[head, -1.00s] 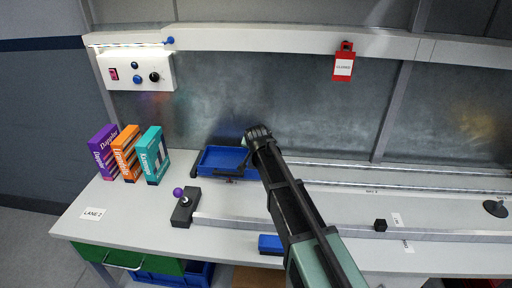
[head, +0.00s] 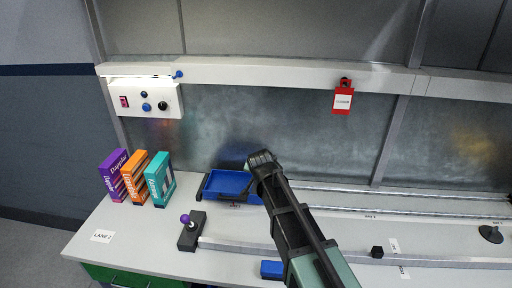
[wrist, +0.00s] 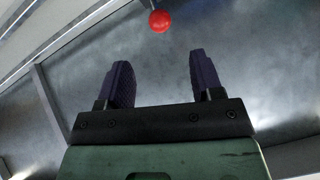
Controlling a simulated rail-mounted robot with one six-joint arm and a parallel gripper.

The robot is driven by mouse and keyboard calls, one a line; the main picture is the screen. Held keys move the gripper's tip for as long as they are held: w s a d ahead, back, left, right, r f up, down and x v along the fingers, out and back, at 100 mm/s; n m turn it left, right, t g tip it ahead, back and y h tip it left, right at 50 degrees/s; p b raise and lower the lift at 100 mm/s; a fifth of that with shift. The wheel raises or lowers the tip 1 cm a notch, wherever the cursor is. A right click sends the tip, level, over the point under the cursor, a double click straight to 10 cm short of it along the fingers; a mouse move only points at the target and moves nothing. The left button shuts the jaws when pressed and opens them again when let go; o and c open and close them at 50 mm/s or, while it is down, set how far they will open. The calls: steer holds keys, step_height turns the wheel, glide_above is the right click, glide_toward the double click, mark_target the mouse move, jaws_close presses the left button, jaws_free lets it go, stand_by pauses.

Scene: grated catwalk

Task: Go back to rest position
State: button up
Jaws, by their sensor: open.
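My gripper (wrist: 160,82) is open and empty in the wrist view, its two dark purple fingers apart with bare grey panel behind them. In the head view my arm reaches up from the bottom right of centre. Its dark end stands in front of the grey back panel (head: 300,130), just right of a blue tray (head: 228,183), and hides part of that tray's right side. The fingers themselves cannot be made out in the head view. A red ball-shaped knob (wrist: 159,21) shows beyond the fingertips in the wrist view.
Purple, orange and teal boxes (head: 160,180) stand at the left of the bench (head: 130,225). A purple-knobbed lever (head: 191,232), a blue block (head: 272,270) and a black cube (head: 377,252) are nearer the front. A control box (head: 145,98) and red tag (head: 343,98) hang behind.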

steer(key=s+d+f+n+g, duration=0.2)
steer(key=s+d+g, duration=0.2)
steer(key=s, duration=0.9)
steer(key=s+d+f+n+g, duration=0.2)
steer(key=s+d, duration=0.6)
steer(key=s, duration=0.5)
steer(key=f+g, duration=0.1)
steer(key=g, duration=0.1)
steer(key=shift+s+g, duration=0.25)
steer(key=shift+g, duration=0.15)
